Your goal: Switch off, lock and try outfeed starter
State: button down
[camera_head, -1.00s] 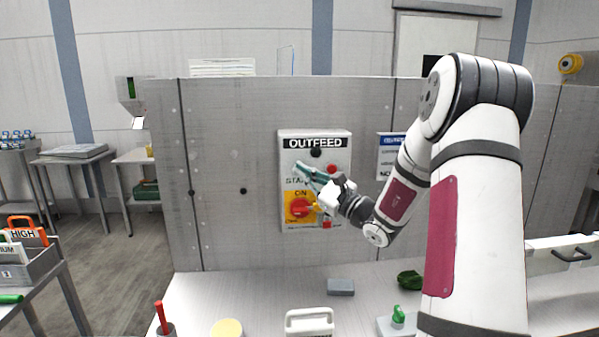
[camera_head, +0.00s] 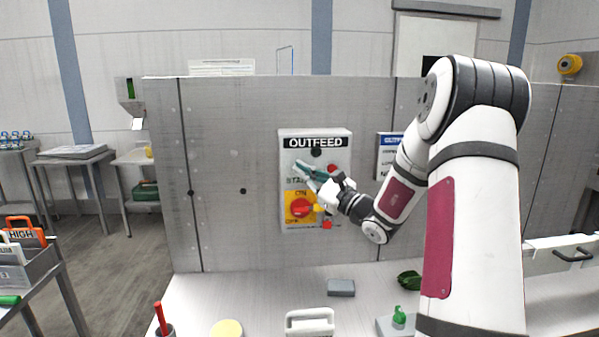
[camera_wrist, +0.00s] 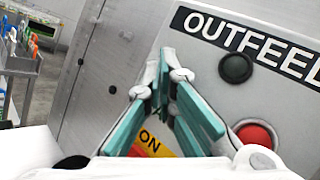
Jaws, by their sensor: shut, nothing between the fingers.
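The outfeed starter (camera_head: 342,150) is a pale box on the grey panel, labelled OUTFEED. It has a dark round lamp or button (camera_head: 316,152) at the top, also in the wrist view (camera_wrist: 236,68), and a red button (camera_wrist: 258,134) below it. A red rotary handle (camera_head: 300,207) sits on a yellow plate marked ON and OFF; I cannot tell its exact setting. My gripper (camera_head: 298,167) is shut and empty, its teal fingers in front of the box's upper left by the START label. In the wrist view the fingertips (camera_wrist: 163,75) point at the box's left side; contact is unclear.
The bench below holds a grey block (camera_head: 341,287), a white handled object (camera_head: 310,321), a yellow round item (camera_head: 227,328), a red rod in a cup (camera_head: 161,317) and a green item (camera_head: 399,315). A tagged bin (camera_head: 35,270) stands at left.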

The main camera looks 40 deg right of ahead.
jog(key=shift+w+d, duration=0.15)
jog(key=shift+w, duration=0.1)
jog(key=shift+s, duration=0.15)
dwell(0.5)
jog(key=shift+s+a, duration=0.45)
jog(key=shift+s, duration=0.15)
jog(key=shift+s+p, duration=0.1)
jog(key=shift+p, duration=0.25)
jog(key=s+a, duration=0.1)
jog(key=s+p, duration=0.1)
jog(key=s+a, duration=0.1)
jog(key=s, duration=0.1)
jog(key=shift+a+p, duration=0.3)
jog(key=shift+p, duration=0.05)
dwell(0.4)
